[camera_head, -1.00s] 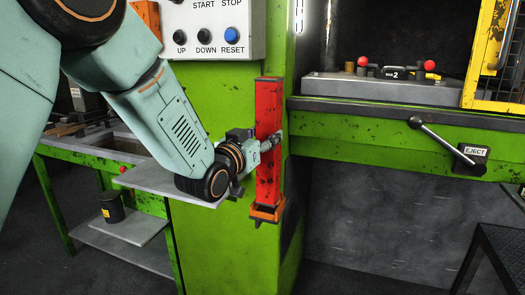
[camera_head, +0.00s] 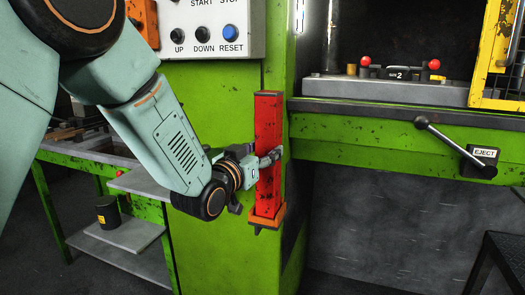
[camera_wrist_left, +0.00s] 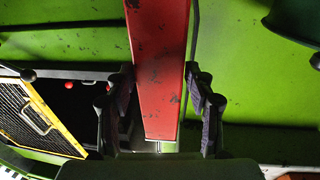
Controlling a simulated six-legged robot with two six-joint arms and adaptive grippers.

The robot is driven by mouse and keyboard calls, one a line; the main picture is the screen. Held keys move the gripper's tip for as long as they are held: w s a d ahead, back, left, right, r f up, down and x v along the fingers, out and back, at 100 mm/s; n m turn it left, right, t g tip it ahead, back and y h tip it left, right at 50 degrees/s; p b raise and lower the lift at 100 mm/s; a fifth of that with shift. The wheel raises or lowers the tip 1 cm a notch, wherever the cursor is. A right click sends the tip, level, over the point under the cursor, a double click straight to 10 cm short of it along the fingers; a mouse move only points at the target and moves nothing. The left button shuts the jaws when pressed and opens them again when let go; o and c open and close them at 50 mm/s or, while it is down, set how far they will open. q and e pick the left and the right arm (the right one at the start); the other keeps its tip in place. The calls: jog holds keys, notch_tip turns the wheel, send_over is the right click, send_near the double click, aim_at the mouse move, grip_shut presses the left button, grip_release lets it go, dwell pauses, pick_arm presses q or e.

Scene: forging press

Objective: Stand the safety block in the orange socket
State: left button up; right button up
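The safety block (camera_head: 268,122) is a long red bar with dark scuffs, standing roughly upright in front of the green press column. Its lower end is at the orange socket (camera_head: 266,219), inside the rim as far as I can see; whether it rests on the socket floor is hidden. My left gripper (camera_head: 270,158) is shut on the block at about mid-height, coming from the left. In the left wrist view, its two fingers (camera_wrist_left: 160,85) flank the red block (camera_wrist_left: 160,45), with their tips against its sides. My right gripper is not in view.
The button panel (camera_head: 210,28) is on the column above left of the block. The press bed (camera_head: 400,90) and eject lever (camera_head: 447,140) are to the right. A grey shelf (camera_head: 140,183) and a dark can (camera_head: 107,213) are at the left.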

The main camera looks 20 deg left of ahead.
pick_arm(q)
jog(key=o, duration=0.3)
jog(key=shift+s+r, duration=0.1)
jog(key=shift+s, duration=0.05)
